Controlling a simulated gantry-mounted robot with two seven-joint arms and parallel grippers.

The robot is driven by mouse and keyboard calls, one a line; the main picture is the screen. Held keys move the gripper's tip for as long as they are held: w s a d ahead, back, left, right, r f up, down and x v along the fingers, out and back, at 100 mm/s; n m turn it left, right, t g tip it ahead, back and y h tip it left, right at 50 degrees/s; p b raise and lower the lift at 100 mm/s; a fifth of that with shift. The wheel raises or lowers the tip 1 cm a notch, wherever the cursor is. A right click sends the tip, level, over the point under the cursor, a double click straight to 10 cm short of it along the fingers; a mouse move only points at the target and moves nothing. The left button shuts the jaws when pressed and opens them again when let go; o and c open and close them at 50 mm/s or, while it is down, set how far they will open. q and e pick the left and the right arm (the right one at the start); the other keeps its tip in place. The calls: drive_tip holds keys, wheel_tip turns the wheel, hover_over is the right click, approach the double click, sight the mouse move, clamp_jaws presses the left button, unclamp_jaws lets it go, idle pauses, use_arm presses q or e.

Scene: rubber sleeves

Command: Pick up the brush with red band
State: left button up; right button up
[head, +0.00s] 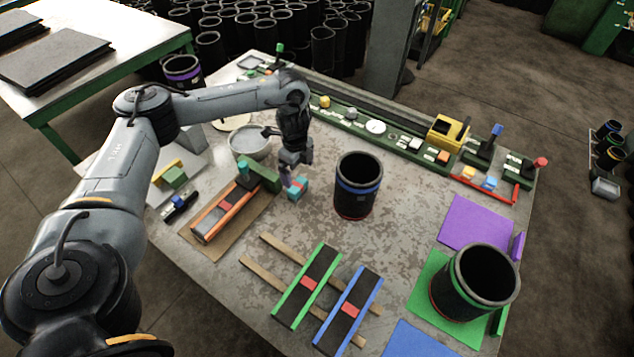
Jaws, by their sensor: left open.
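My left gripper (291,172) is open and points down, close to a small teal block with red on it (298,189) on the table. I cannot tell whether its jaws touch the block. No brush with a red band can be picked out for sure. My right gripper is not in view.
A black sleeve with a blue band (358,185) stands right of the gripper. A green-banded sleeve (476,282) stands at the right. A pale bowl (250,142) is behind the gripper. A green rail with controls (420,150) runs along the back. The table's middle is partly clear.

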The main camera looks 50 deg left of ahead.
sight(297, 184)
use_arm(q)
drive_tip(key=shift+a+f, duration=0.3)
drive_tip(key=f, duration=0.2)
drive_tip(key=f+b, duration=0.1)
drive_tip(key=f, duration=0.1)
drive_tip(key=shift+s+f, duration=0.1)
drive_tip(key=shift+s, duration=0.15)
drive_tip(key=shift+f, duration=0.65)
drive_tip(key=shift+w+a+f+b, duration=0.15)
drive_tip(key=shift+f+b, duration=0.15)
drive_tip(key=shift+f, duration=0.95)
drive_tip(key=shift+w+a+f+b, duration=0.1)
drive_tip(key=shift+f+b, duration=0.15)
drive_tip(key=shift+f, duration=0.95)
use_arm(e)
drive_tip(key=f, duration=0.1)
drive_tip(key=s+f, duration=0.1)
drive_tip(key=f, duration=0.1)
use_arm(q)
drive_tip(key=shift+c, duration=0.3)
drive_tip(key=c, duration=0.9)
drive_tip(key=shift+r+p, duration=0.9)
drive_tip(key=shift+r, duration=4.15)
drive_tip(key=shift+c, duration=0.3)
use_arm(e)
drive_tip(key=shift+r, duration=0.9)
